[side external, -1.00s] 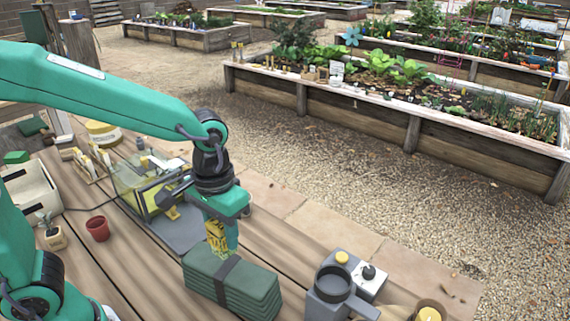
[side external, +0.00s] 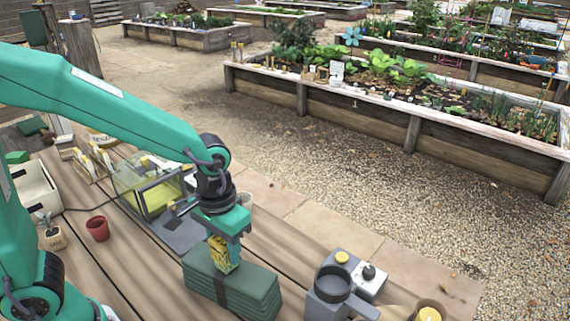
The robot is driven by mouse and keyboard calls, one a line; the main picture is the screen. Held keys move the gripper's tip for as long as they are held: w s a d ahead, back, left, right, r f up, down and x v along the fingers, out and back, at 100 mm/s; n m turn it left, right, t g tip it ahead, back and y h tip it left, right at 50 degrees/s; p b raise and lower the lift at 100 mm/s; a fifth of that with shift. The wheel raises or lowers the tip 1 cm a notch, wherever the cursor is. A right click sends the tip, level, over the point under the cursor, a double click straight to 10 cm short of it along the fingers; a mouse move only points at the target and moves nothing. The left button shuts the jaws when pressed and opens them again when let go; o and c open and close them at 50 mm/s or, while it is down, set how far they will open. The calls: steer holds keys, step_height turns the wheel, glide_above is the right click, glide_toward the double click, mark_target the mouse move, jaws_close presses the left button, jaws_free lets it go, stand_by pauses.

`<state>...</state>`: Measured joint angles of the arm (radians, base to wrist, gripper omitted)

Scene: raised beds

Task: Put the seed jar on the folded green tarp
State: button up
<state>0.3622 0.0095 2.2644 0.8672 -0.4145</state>
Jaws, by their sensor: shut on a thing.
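My gripper (side external: 224,240) points down over the folded green tarp (side external: 262,290). It is shut on the seed jar, a small jar with a yellow patterned side (side external: 219,254). The jar is upright between the jaws, at the back part of the tarp's top. I cannot tell whether its base touches the tarp. The tarp is a thick folded stack with a dark strap across it, lying on the wooden table.
A grey machine with a round cup (side external: 331,285) stands right of the tarp. A clear-walled box (side external: 143,190) is behind and left. Bare planks (side external: 145,262) lie left of the tarp.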

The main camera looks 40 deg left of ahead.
steer(key=o, duration=1)
steer(key=shift+f, duration=0.1)
steer(key=shift+o, duration=0.2)
step_height(320, 180, up, 12)
steer(key=shift+r, duration=0.2)
steer(key=shift+a, duration=0.1)
steer(key=s+a+t, duration=0.5)
steer(key=s+a, duration=0.1)
steer(key=a, duration=0.4)
steer(key=shift+s+a+f+m+t, duration=0.2)
steer(key=shift+s+a+m+t, duration=0.1)
steer(key=shift+a, duration=0.1)
